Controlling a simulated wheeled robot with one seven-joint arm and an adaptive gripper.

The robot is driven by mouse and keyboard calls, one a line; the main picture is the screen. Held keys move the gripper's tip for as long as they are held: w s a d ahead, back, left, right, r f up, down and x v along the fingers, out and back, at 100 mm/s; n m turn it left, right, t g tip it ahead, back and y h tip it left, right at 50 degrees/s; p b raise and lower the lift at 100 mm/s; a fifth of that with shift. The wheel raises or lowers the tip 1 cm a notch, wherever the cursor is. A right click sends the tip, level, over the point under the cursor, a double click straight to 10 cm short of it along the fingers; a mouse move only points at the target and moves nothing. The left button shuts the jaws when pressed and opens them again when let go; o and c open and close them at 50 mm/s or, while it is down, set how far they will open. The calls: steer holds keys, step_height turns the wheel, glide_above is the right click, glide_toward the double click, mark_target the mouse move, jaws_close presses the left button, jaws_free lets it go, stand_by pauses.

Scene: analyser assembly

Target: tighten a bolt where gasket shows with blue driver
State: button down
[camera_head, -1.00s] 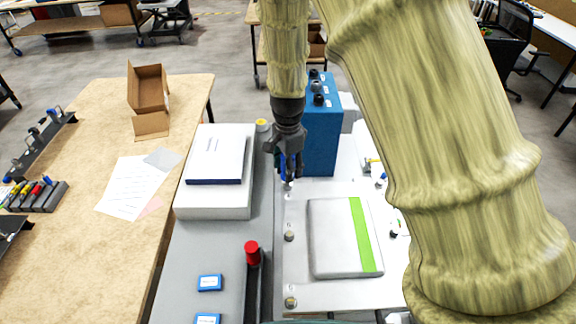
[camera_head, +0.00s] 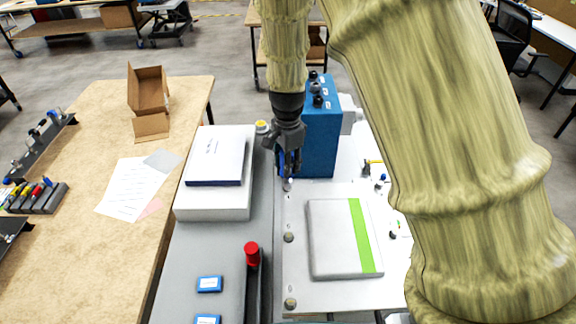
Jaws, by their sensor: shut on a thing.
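My gripper (camera_head: 289,160) points down at the far left corner of the white plate and is shut on the blue driver (camera_head: 283,162). Little of the driver shows between the dark fingers. Its lower end is at or just above the far left bolt (camera_head: 287,185); I cannot tell whether they touch. Two more bolts sit along the plate's left edge, a middle one (camera_head: 289,237) and a near one (camera_head: 290,303). The white plate (camera_head: 300,210) carries a grey-white cover with a green stripe (camera_head: 362,236). Gasket at the bolts is too small to make out.
A blue box with black knobs (camera_head: 322,140) stands right behind my gripper. A white box (camera_head: 213,205) is to the left, and a red-capped post (camera_head: 252,254) nearer. The wooden table (camera_head: 100,245) holds a driver rack (camera_head: 38,197). My arm hides the right side.

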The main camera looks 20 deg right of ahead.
steer(key=shift+w+r, duration=0.15)
steer(key=shift+r, duration=1.85)
